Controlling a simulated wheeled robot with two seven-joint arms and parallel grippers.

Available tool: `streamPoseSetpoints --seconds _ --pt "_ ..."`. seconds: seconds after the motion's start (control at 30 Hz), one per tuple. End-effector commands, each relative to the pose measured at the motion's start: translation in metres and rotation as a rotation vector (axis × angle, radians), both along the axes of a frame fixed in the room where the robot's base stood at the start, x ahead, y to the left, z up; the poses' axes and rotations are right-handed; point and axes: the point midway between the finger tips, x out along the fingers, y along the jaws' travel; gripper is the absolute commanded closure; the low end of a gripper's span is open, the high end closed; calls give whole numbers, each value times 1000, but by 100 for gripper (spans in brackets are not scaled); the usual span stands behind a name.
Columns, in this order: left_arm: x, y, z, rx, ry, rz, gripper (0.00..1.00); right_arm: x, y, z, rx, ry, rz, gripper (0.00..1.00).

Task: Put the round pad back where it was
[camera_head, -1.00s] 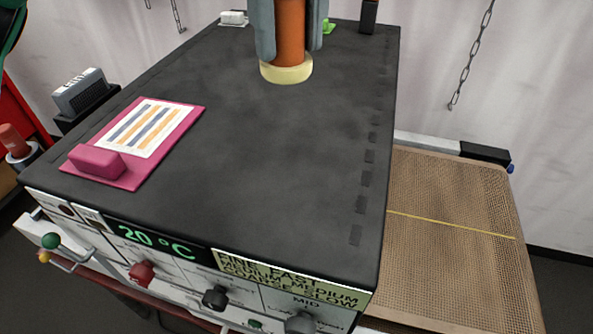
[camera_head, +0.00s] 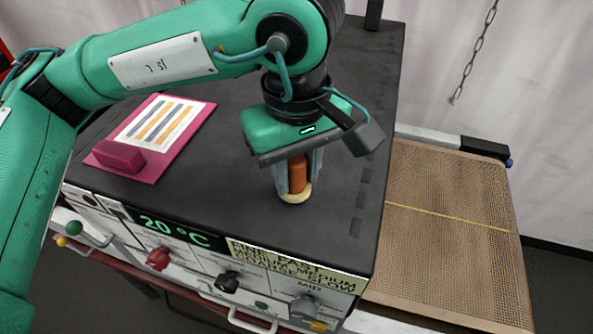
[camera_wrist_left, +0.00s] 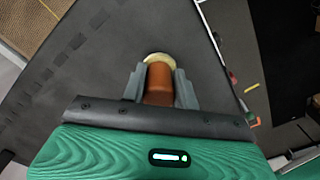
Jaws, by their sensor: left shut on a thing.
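The round pad has an orange-brown upright handle (camera_head: 298,173) and a pale cream round base (camera_head: 295,197). My left gripper (camera_head: 298,178) points down and is shut on the handle, with a finger on each side. The pad is upright over the dark machine top (camera_head: 230,170), near its front right part; I cannot tell whether its base touches the surface. In the left wrist view the handle (camera_wrist_left: 159,84) sits between the fingers, with the cream base (camera_wrist_left: 158,57) beyond. My right gripper is not in view.
A pink board (camera_head: 185,135) with a striped sheet and a pink block lies at the left of the top. Knobs and a 20 °C display (camera_head: 168,225) line the front. A brown mesh belt (camera_head: 450,240) lies at right. The top between board and pad is clear.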

Motion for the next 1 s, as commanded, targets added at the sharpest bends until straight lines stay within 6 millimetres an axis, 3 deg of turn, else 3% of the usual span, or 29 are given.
streamPoseSetpoints --seconds 0.2,0.6,0.63,0.7,1.0 --pt "0 0 -22 1 0 1 92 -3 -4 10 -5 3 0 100" --pt "0 0 -27 0 0 1 92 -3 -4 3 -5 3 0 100" --pt "0 0 -25 0 0 1 64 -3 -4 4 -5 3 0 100" --pt "0 0 -25 0 0 1 51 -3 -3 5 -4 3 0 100" --pt "0 0 -24 1 0 1 48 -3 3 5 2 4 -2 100"
